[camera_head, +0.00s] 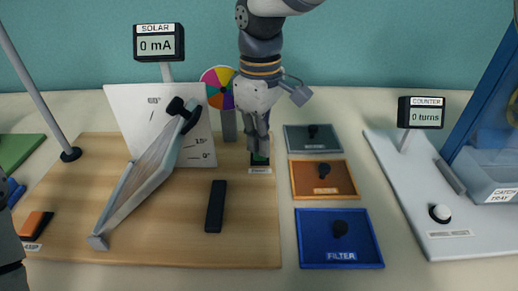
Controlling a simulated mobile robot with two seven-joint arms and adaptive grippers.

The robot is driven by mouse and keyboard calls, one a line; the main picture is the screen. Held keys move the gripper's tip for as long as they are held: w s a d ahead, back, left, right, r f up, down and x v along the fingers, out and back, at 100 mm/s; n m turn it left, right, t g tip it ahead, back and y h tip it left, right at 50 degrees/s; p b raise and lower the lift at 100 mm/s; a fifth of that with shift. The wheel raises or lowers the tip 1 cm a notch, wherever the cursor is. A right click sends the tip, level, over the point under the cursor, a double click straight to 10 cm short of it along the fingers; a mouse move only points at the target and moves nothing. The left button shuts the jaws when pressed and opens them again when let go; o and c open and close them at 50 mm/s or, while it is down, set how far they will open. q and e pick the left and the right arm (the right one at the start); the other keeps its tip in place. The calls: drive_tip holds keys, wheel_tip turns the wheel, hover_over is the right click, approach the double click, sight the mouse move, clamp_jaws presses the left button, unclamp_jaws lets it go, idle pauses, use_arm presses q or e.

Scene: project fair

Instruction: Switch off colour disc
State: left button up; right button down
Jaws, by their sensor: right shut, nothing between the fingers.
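The colour disc (213,82), a wheel of bright coloured sectors, stands on a grey post at the back of the wooden board. My right gripper (259,155) comes down from above just right of the disc. It is shut, with nothing held, and its tips are at a small dark switch base with a green part (260,161) above a small label. The gripper covers much of that switch, so its position cannot be told. My left gripper is not clearly in view; only a dark part shows at the left edge.
A tilted panel (150,185) and a black block (215,206) are on the wooden board (250,235). A SOLAR meter (158,43) reads 0 mA. Three knobbed filters, including a blue one (325,222), lie to the right. A COUNTER board (455,225) stands further right.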

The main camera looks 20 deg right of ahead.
drive_tip(key=shift+s+f, duration=0.1)
drive_tip(key=shift+f, duration=0.6)
drive_tip(key=shift+r+p, duration=0.3)
drive_tip(key=shift+r, duration=3.25)
drive_tip(key=shift+f, duration=0.1)
